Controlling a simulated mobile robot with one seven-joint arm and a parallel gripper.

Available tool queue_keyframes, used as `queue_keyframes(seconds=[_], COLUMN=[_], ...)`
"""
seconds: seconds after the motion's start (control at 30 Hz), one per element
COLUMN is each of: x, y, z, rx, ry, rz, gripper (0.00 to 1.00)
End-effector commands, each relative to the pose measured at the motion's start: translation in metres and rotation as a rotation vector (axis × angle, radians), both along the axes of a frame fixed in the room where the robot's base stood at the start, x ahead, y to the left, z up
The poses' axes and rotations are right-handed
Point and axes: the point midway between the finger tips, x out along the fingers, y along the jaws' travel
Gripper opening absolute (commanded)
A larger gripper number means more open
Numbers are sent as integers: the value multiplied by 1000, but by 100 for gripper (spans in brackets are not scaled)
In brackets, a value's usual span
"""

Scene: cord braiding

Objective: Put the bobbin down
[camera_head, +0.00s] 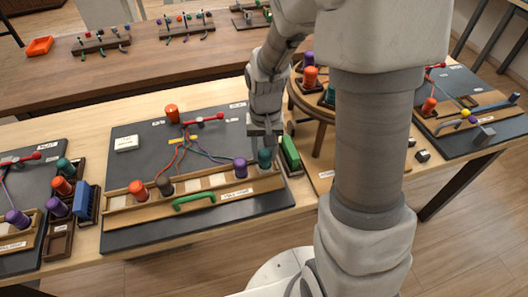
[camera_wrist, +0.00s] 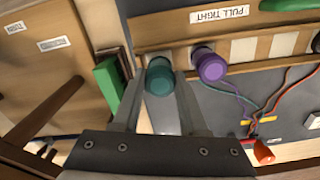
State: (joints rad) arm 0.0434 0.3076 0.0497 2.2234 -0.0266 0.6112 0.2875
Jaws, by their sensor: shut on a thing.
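A teal bobbin (camera_wrist: 160,78) is between the two fingers of my gripper (camera_wrist: 160,100) in the wrist view. My gripper is shut on it. In the head view the teal bobbin (camera_head: 265,159) is at the right end of the wooden rack (camera_head: 225,196), under my gripper (camera_head: 264,135). A purple bobbin (camera_head: 240,167) stands on the rack to its left, and it also shows in the wrist view (camera_wrist: 209,65). I cannot tell whether the teal bobbin touches the rack.
A green block (camera_head: 290,152) stands close to the right of my gripper. A green handle (camera_head: 194,202) is on the rack's front. An orange bobbin (camera_head: 138,188) and a brown bobbin (camera_head: 165,185) stand at the rack's left. Coloured cords (camera_head: 190,145) fan over the dark board (camera_head: 125,238).

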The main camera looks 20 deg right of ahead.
Motion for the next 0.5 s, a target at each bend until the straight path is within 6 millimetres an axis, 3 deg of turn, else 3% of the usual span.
queue_keyframes(seconds=[0.07,0.5], x=[0,0], y=[0,0], z=[-9,-16], rx=[0,0], ry=[1,-1], rz=[0,0], gripper=[0,0])
